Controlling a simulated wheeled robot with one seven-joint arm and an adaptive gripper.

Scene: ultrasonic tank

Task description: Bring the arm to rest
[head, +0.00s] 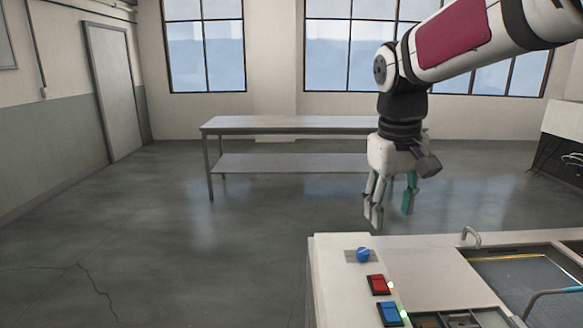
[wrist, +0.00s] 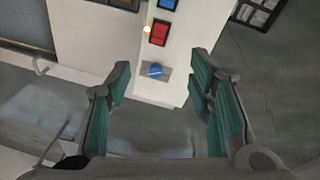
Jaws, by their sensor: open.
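My arm (head: 465,38) reaches in from the upper right of the head view. My gripper (head: 390,212) hangs from it with the fingers pointing down, above and behind the far edge of the white tank unit (head: 345,290). In the wrist view my gripper (wrist: 163,75) is open, with its two teal-padded fingers wide apart and nothing between them. The blue knob (wrist: 155,71) shows between the fingers, below them and apart from them. The knob also shows in the head view (head: 363,255).
The white unit carries a red switch (head: 379,285), a blue switch (head: 390,314) and a tank basin (head: 520,275) with a metal handle (head: 471,236). A long table (head: 300,125) with a lower shelf stands behind. The floor at left is clear.

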